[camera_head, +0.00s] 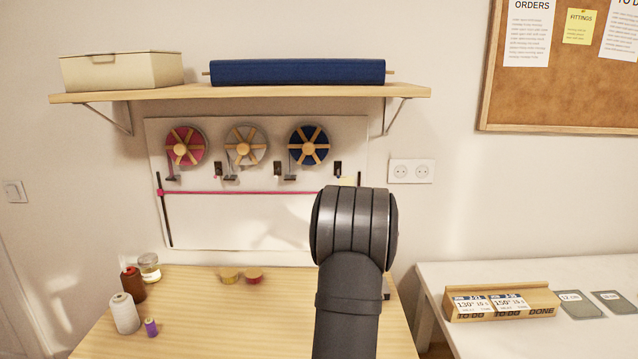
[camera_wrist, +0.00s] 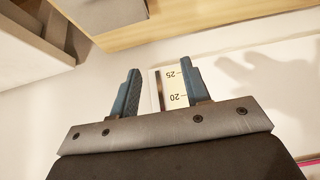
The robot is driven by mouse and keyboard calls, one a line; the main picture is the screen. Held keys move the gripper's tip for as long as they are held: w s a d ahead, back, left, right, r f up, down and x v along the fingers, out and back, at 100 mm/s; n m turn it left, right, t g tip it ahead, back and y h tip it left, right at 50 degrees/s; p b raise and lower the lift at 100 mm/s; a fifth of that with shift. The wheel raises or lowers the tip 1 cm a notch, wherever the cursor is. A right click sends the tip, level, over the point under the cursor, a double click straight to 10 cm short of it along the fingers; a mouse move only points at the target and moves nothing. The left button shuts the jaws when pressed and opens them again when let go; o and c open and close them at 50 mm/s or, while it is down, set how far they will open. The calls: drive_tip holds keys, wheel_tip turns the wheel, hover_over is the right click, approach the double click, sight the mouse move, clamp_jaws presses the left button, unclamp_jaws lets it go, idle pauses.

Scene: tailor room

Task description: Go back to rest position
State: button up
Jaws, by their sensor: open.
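My gripper (camera_wrist: 160,95) shows in the wrist view with its two blue fingers apart. Nothing is held between them. Beyond the fingers is a strip of a ruler scale (camera_wrist: 175,88) marked 20 and 25, lying against a white surface. In the head view my dark arm rises in front of the right part of the wall board (camera_head: 240,225), and my gripper is hidden behind it. The wall board carries a pink, a white and a blue ribbon spool (camera_head: 308,146). A pink ribbon (camera_head: 250,192) is stretched across the board.
A shelf (camera_head: 200,97) with a cream box (camera_head: 122,72) and a blue fabric roll (camera_head: 297,72) is above the board. Thread spools (camera_head: 125,313) and a jar stand at the wooden table's left. A white table (camera_head: 440,290) at right holds a wooden card holder (camera_head: 500,314).

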drive_tip(key=shift+m, duration=0.4)
drive_tip(key=shift+s+d, duration=0.1)
drive_tip(key=shift+d, duration=2.3)
